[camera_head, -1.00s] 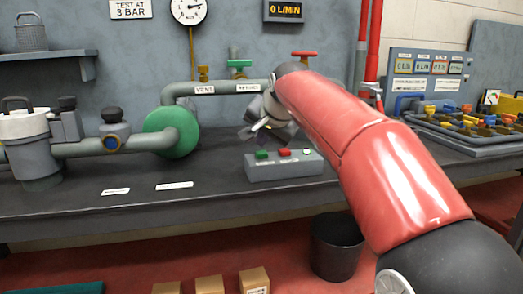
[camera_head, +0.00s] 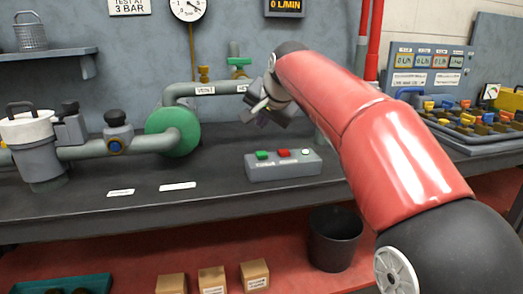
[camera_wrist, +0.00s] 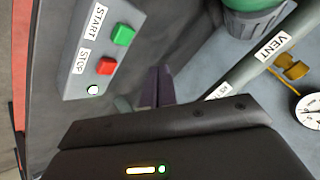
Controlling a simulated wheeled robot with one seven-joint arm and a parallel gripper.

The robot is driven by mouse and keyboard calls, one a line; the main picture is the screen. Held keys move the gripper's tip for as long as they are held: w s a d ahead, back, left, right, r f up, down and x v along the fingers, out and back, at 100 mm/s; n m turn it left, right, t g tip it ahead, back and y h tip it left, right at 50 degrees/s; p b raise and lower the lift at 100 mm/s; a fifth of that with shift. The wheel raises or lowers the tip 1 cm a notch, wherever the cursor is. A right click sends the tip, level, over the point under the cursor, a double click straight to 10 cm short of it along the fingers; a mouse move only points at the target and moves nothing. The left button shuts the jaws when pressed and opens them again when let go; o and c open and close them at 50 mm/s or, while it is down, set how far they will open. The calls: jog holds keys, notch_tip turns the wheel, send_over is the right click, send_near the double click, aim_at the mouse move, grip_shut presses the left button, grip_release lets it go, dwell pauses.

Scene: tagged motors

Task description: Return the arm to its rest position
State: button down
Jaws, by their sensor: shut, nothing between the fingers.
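My red arm (camera_head: 370,130) reaches from the lower right over the bench, bent at the elbow. My gripper (camera_head: 262,106) is at its far end, in the air above and behind the grey button box (camera_head: 284,166). It is shut and empty, apart from the box. In the wrist view, the closed dark fingers (camera_wrist: 157,88) show beyond the gripper body, with the START and STOP box (camera_wrist: 100,50) to their left. Part of the pipework behind the arm is hidden.
A pipe with a green flange (camera_head: 174,132) and a white-topped pot (camera_head: 32,140) stand left on the bench. A panel with coloured parts (camera_head: 470,118) is at right. A black bin (camera_head: 335,240) and cartons (camera_head: 212,279) are below. The bench front left of the box is mostly clear.

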dwell(0.3)
jog(key=s+d+f+n+h, duration=0.1)
jog(key=s+d+f, duration=0.25)
jog(key=s, duration=0.25)
jog(key=s+d+f+g, duration=0.1)
jog(key=s+d+f, duration=0.1)
jog(key=s+d, duration=0.3)
jog(key=s+d+f+n+h, duration=0.1)
jog(key=s+d+f, duration=0.15)
jog(key=s, duration=0.35)
jog(key=s+d+f+n, duration=0.1)
jog(key=s+d+f, duration=0.1)
jog(key=s+f, duration=0.2)
jog(key=s+d+f+g+h, duration=0.1)
jog(key=s+d+f, duration=0.1)
jog(key=s+f, duration=0.3)
jog(key=s+d+f+n+g, duration=0.1)
jog(key=s+d+f, duration=0.1)
jog(key=s+f, duration=0.3)
jog(key=s, duration=0.3)
jog(key=shift+d+f+n, duration=0.25)
jog(key=shift+d+n, duration=0.05)
jog(key=shift+d, duration=0.1)
